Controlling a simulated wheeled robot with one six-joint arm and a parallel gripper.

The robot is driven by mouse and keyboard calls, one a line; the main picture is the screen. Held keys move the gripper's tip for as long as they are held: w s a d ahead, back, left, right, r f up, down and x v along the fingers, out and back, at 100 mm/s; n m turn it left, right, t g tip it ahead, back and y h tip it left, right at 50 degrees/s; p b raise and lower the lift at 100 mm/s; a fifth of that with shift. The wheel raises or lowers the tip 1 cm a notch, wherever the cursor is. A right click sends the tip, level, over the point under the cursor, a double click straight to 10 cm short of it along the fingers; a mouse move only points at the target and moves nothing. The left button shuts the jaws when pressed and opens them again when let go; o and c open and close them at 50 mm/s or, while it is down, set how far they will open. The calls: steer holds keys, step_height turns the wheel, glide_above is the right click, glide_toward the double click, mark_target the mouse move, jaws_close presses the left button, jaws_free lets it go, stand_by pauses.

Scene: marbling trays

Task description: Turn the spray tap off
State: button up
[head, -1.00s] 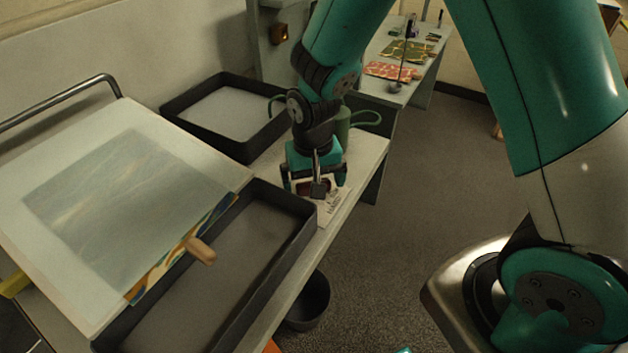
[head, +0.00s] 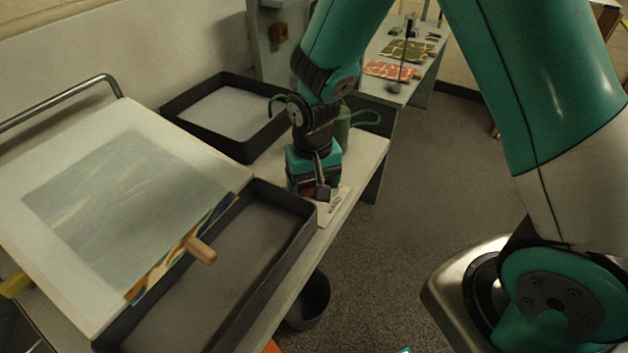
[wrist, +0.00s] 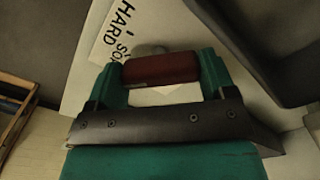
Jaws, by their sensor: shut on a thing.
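The spray tap's dark red handle (wrist: 160,69) lies between the two fingers of my gripper (head: 306,190) in the wrist view. My gripper (wrist: 162,72) is shut on it, with one finger at each end. A rounded grey part (wrist: 150,50) shows just behind the handle. In the head view, the gripper points down at the bench's right end and mostly hides the tap. A white card (head: 336,206) with dark lettering lies beside and under the gripper. In the wrist view the card (wrist: 125,25) reads "HARD" and part of another word. I cannot see any water.
A dark, empty-looking tray (head: 310,222) stands close in front of the gripper. Another dark tray (head: 165,108) stands behind left. A tilted board (head: 60,125) with a pale sheet is at left. A green can (head: 343,125) stands behind my wrist.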

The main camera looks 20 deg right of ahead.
mark_target(313, 182)
steer(key=n, duration=0.3)
steer(key=shift+n, duration=0.4)
steer(key=n+p, duration=0.1)
steer(key=n, duration=0.3)
steer(key=shift+w+n, duration=0.1)
steer(key=shift+n, duration=0.2)
steer(key=o, duration=0.9)
steer(key=shift+r, duration=0.1)
step_height(313, 182, up, 8)
steer(key=p, duration=0.6)
steer(key=shift+p, duration=0.4)
